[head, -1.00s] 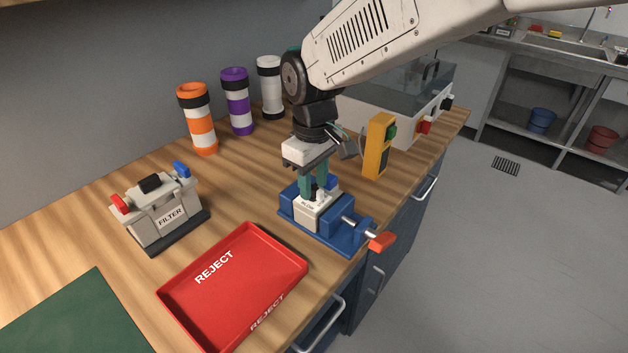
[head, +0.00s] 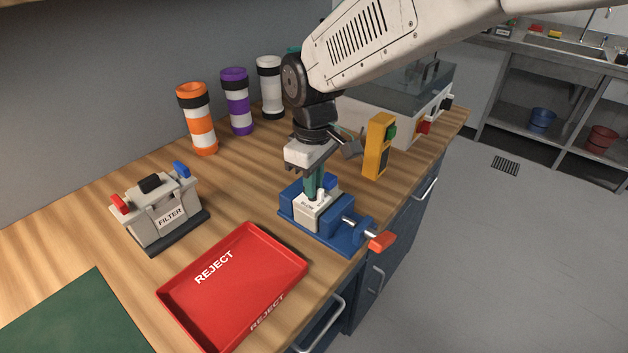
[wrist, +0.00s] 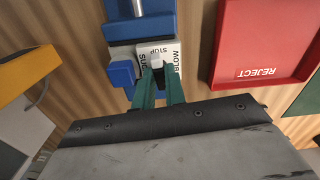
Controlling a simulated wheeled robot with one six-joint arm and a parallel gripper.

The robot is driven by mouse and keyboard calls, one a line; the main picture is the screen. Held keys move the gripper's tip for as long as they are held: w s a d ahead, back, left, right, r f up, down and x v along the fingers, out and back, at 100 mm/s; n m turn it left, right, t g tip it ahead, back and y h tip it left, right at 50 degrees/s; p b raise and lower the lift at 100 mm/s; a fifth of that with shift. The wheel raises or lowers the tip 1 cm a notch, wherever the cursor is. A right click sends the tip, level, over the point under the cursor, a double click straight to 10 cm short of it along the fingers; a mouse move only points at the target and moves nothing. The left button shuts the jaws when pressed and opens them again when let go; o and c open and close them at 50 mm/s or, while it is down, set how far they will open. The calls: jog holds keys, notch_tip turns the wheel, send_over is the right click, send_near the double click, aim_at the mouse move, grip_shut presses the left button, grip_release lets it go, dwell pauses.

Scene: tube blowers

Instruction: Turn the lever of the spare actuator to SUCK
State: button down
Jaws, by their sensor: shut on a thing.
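The spare actuator (head: 312,212) is a small white block held upright in a blue vise (head: 345,238). Its top carries the words SUCK, STOP and BLOW; in the wrist view the actuator (wrist: 175,50) shows SUCK on the left, STOP at the top and BLOW on the right. My gripper (head: 316,190) points down onto the top of the actuator, and its green fingers are shut on the lever. The fingers (wrist: 160,72) also show in the wrist view and hide most of the lever, so I cannot tell exactly which word it points to.
A red REJECT tray (head: 235,285) lies left of the vise, and a FILTER box (head: 160,210) stands behind it. A yellow box with a green button (head: 378,145) stands right of my gripper. Orange, purple and white tubes stand along the wall. The vise handle (head: 382,241) sticks out past the table edge.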

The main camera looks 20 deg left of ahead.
jog(key=n, duration=0.5)
jog(key=shift+w, duration=0.1)
jog(key=n, duration=0.5)
jog(key=shift+n, duration=0.4)
jog(key=c, duration=1.4)
grip_release()
jog(key=shift+c, duration=0.2)
notch_tip(320, 180, up, 8)
jog(key=shift+f, duration=0.1)
